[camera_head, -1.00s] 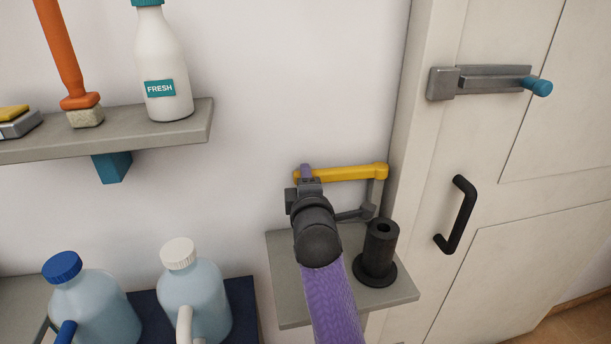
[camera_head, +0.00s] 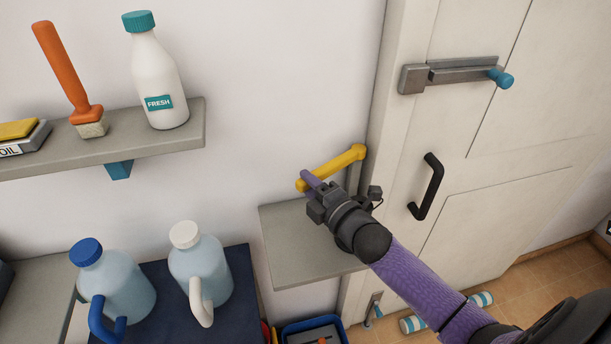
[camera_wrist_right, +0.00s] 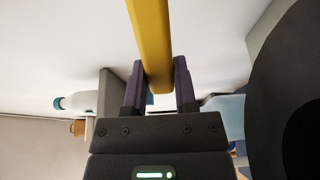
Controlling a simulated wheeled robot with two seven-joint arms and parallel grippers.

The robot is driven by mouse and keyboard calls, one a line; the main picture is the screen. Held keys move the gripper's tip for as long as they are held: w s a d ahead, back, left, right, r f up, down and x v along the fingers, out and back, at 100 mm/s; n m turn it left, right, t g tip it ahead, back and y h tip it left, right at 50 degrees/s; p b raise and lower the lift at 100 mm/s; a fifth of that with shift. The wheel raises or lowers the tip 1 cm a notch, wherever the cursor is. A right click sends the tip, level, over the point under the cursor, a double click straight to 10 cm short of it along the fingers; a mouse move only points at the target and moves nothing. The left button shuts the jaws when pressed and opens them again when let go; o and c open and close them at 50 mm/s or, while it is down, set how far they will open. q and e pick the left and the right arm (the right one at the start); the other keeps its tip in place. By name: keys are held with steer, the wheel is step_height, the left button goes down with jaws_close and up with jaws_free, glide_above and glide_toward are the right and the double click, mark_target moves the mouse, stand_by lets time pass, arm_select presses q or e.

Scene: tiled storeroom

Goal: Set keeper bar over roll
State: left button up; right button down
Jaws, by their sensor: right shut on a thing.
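The yellow keeper bar (camera_head: 335,168) is at the wall beside the door frame, sloping from upper right down to the left. My right gripper (camera_head: 308,181) is shut on its left, near end. In the right wrist view the bar (camera_wrist_right: 150,40) runs between the two purple fingers (camera_wrist_right: 160,88). The bar's right end is by the wall, and its mount is mostly hidden behind my gripper. The black flanged cylinder seen earlier on the small grey shelf (camera_head: 285,260) is hidden behind my right arm. I cannot make out a roll under the bar. My left gripper is not in view.
The door with a black handle (camera_head: 426,187) and a grey bolt (camera_head: 455,74) is close on the right. A wall shelf (camera_head: 195,135) holds a white bottle (camera_head: 155,80) and an orange brush (camera_head: 62,70). Two jugs (camera_head: 110,285) (camera_head: 200,265) stand at lower left.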

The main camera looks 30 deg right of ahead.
steer(key=shift+s+f, duration=0.1)
stand_by(0.3)
steer(key=shift+c, duration=2)
jaws_free()
steer(key=s+d+p, duration=0.1)
steer(key=s, duration=0.8)
steer(key=shift+s+d, duration=0.25)
steer(key=shift+s, duration=0.15)
